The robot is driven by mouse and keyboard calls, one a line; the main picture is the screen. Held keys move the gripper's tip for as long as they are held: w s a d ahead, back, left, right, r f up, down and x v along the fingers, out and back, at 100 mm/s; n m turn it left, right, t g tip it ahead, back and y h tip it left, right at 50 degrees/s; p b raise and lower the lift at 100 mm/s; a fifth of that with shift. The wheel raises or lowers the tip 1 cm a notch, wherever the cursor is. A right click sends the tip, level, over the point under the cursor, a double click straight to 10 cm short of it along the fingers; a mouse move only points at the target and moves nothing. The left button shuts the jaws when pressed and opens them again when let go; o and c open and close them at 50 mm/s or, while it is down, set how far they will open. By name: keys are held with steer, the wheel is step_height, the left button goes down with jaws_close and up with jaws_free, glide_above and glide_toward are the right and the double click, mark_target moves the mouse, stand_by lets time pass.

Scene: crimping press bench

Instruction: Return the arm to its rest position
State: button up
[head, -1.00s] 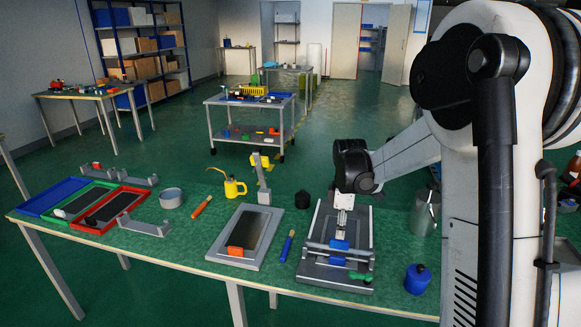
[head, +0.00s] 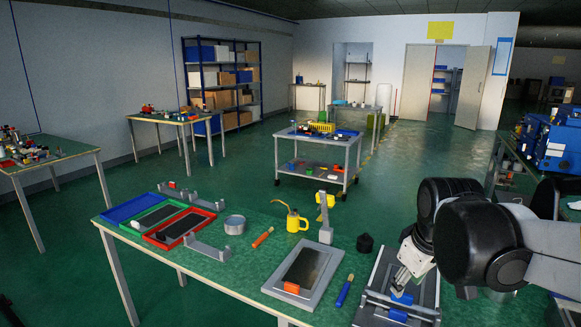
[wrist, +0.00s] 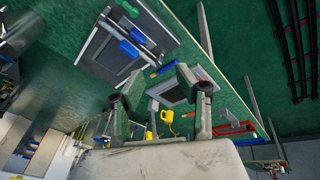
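My gripper (head: 412,262) is at the right of the head view, tilted down over the grey press fixture (head: 372,312). My black wrist joints and white arm link extend to its right and hide part of the bench. In the wrist view, the two fingers of my gripper (wrist: 160,92) stand well apart with nothing between them, so it is open and empty. The press fixture also shows in the wrist view (wrist: 95,50), with its blue and green handles, apart from the fingers.
On the bench (head: 215,270) are blue, green and red trays (head: 183,230), a tin (head: 235,225), a yellow oil can (head: 296,222), a framed plate (head: 318,258), a blue-handled tool (head: 344,291) and a black knob-topped piece (head: 364,243). A trolley (head: 318,150) stands behind. The floor between is clear.

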steer(key=s+a+m+t, duration=0.3)
steer(key=s+a+m, duration=0.1)
steer(key=s, duration=0.8)
steer(key=shift+s+f+m, duration=0.2)
steer(key=shift+s+m, duration=0.2)
steer(key=shift+m, duration=0.4)
